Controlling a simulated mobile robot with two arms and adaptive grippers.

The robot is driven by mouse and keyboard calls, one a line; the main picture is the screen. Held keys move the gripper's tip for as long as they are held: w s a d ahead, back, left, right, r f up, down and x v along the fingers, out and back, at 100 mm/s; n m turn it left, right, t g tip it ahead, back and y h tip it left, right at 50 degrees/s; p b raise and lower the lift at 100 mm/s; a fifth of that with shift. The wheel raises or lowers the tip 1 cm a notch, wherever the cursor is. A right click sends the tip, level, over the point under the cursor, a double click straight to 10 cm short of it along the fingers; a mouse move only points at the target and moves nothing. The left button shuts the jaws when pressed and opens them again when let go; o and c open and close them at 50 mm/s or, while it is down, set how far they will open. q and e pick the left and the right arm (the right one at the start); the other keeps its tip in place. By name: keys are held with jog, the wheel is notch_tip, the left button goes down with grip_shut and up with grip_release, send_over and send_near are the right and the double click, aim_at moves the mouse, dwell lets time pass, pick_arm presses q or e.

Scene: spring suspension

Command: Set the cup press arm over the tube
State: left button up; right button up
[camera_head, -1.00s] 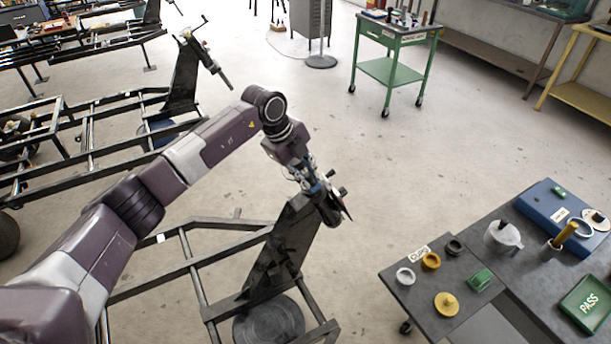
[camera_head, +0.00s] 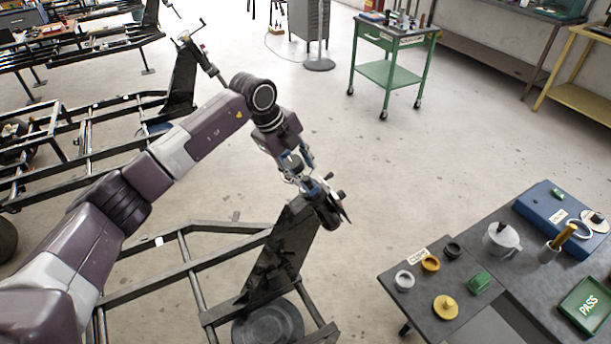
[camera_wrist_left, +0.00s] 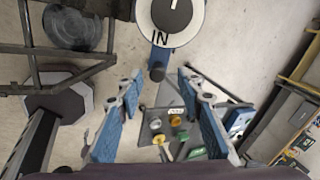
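A dark post (camera_head: 280,250) rises from the black frame in the head view. A dark tubular fitting (camera_head: 328,208) with short knobs sits at its top. My left gripper (camera_head: 303,176) is beside this fitting, on its upper left. In the left wrist view, its blue fingers (camera_wrist_left: 160,80) are spread apart. A dark-ended blue lever (camera_wrist_left: 158,70) shows between and just beyond the fingertips, below a white-rimmed disc (camera_wrist_left: 170,20) marked "IN". I see no grip on it. I cannot tell for certain which part is the cup press arm or the tube. My right gripper is out of view.
A grey table (camera_head: 415,310) at right carries several cups and rings, a green block (camera_head: 479,282), a grey pitcher (camera_head: 501,238), a blue case (camera_head: 552,217) and a green PASS tray (camera_head: 587,305). A green cart (camera_head: 390,75) stands farther back. The floor between is clear.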

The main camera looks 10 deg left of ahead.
pick_arm(q)
jog(key=v, duration=0.8)
jog(key=shift+r, duration=0.15)
